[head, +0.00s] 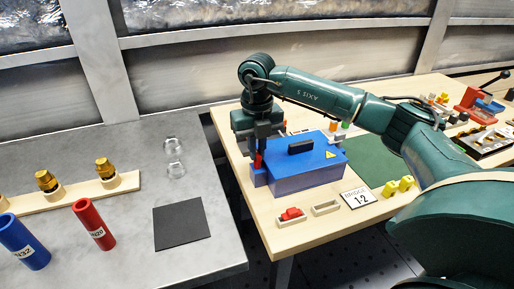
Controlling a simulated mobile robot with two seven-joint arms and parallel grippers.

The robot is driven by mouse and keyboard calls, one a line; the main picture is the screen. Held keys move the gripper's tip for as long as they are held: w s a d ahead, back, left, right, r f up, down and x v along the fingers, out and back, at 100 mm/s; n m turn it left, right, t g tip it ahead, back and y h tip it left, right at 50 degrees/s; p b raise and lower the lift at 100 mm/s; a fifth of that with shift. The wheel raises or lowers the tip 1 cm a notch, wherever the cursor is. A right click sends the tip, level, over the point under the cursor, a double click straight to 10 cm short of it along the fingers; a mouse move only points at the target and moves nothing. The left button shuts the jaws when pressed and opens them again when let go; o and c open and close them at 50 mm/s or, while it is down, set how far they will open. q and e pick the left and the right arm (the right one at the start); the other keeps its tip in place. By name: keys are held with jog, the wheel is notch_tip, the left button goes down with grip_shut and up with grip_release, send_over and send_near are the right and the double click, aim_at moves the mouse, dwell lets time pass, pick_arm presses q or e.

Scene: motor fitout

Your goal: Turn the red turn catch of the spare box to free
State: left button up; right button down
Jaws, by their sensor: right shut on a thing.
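The blue spare box (309,171) stands on the wooden table, with a dark handle and a yellow warning triangle on its lid. The red turn catch (259,160) is at the box's left end, upright and partly hidden by my gripper. My right gripper (260,153) points straight down over that end and is shut on the red catch. The exact turn angle of the catch is hard to tell. My left gripper is not in view.
A red piece in a small holder (291,215), an empty holder (326,208) and a "BRIDGE 1-2" card (357,198) lie in front of the box. Yellow parts (398,187) lie to the right. A gap separates the grey table (130,255) on the left.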

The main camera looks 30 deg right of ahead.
jog(key=c, duration=1.5)
grip_release()
notch_tip(320, 180, up, 13)
jog(key=shift+r, duration=0.15)
